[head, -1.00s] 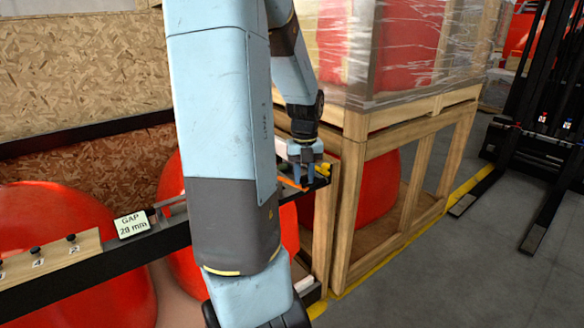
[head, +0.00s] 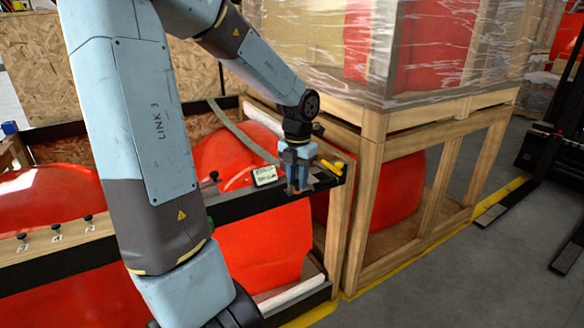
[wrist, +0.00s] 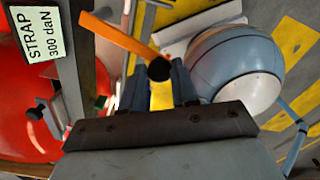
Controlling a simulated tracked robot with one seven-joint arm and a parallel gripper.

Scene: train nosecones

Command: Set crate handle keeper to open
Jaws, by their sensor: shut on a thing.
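An orange lever (wrist: 125,38) with a round black knob (wrist: 159,70) at one end shows in the wrist view; it looks like the handle keeper. The knob sits between the fingertips of my gripper (wrist: 159,86), which is shut on it. In the head view my gripper (head: 298,184) points down at the right end of the crate's black rail (head: 235,205). Only a sliver of orange shows there, mostly hidden by the fingers.
A label (wrist: 40,42) reading "STRAP 300 daN" lies beside a grey strap (head: 243,130). Red nosecones (head: 265,245) fill the crate below. A wrapped wooden crate (head: 372,205) stands close on the right.

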